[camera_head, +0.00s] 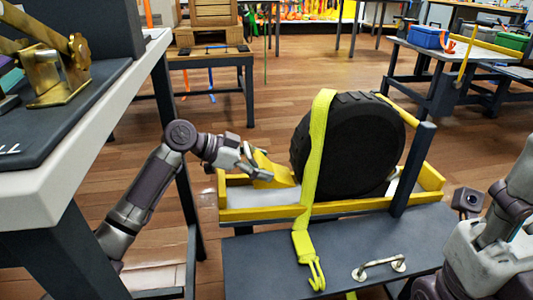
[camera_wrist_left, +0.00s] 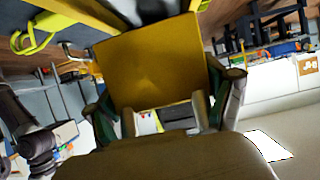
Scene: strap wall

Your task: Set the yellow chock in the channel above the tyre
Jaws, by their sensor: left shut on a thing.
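My left gripper (camera_head: 256,164) is shut on the yellow chock (camera_head: 276,173). The chock is a yellow wedge, held tilted at the left side of the black tyre (camera_head: 358,145). It fills the middle of the left wrist view (camera_wrist_left: 150,62), with a finger on each side. The tyre stands upright in the yellow-walled channel (camera_head: 262,212), which has a pale floor. The chock is over the channel's left part. I cannot tell whether it touches the floor or tyre. My right arm shows at the lower right, but its fingertips do not.
A yellow strap (camera_head: 318,130) runs over the tyre and hangs down the front, ending in a hook (camera_head: 316,272). A dark post (camera_head: 413,168) rises at the channel's right front. The dark bench (camera_head: 300,258) has a metal handle (camera_head: 378,267). A white-edged table (camera_head: 95,120) stands left.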

